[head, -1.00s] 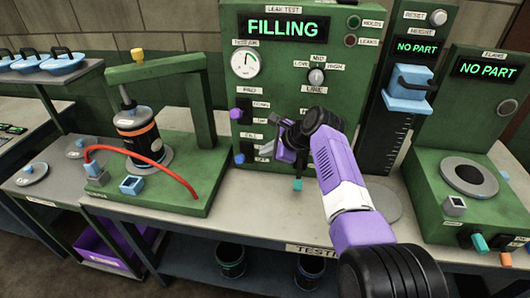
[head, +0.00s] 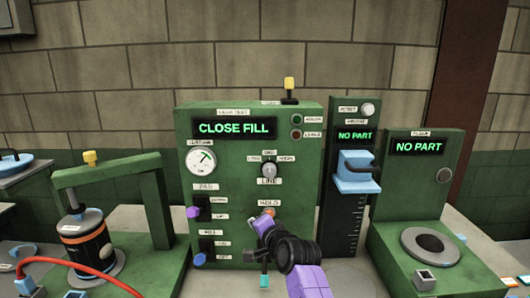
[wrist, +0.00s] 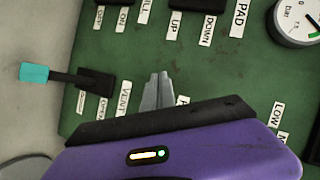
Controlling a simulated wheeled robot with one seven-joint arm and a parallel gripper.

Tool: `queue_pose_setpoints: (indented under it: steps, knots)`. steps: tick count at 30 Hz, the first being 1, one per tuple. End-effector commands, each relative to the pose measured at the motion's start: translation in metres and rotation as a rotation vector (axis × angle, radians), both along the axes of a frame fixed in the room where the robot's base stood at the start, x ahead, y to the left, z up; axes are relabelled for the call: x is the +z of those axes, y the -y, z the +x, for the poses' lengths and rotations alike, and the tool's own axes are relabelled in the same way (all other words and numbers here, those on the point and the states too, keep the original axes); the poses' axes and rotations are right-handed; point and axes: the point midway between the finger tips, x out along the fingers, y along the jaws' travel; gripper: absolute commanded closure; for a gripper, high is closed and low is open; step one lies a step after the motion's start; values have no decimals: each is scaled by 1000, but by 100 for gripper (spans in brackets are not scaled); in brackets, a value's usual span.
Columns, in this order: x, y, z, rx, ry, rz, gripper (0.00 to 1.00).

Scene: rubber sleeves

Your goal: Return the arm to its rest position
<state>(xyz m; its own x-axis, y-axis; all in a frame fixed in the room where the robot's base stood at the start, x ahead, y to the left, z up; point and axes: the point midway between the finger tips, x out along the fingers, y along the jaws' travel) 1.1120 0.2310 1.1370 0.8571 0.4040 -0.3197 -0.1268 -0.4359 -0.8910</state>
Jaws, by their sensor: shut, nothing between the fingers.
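My gripper (head: 252,220) is in front of the lower part of the green leak test panel (head: 228,170) in the head view. In the wrist view my gripper (wrist: 158,90) has its grey fingers together with nothing between them. They point at bare panel between labels, with the vent lever (wrist: 62,76) and its teal tip to their left. I cannot tell whether the fingertips touch the panel. The panel's display (head: 234,128) reads CLOSE FILL. Part of the panel's lower right is hidden behind my arm.
On the left a press frame (head: 110,180) holds a dark cylinder with an orange band (head: 84,238), with a red hose (head: 80,266) beside it. On the right stand a height gauge (head: 350,185) and a flange station (head: 420,200), both reading NO PART.

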Motion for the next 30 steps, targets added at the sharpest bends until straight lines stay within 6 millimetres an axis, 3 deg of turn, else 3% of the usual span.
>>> queue_pose_setpoints:
  steps: [1, 3, 8, 15, 23, 30]
  knots:
    - [-17, 13, -12, -10, 47, -47, 100]
    - [-32, 30, -28, -23, 121, -118, 100]
    - [-63, 69, -75, -56, 265, -279, 100]
    - [-98, 119, -164, -100, 422, -503, 100]
    - [-116, 162, -273, -135, 532, -724, 100]
    - [-115, 190, -376, -151, 587, -898, 100]
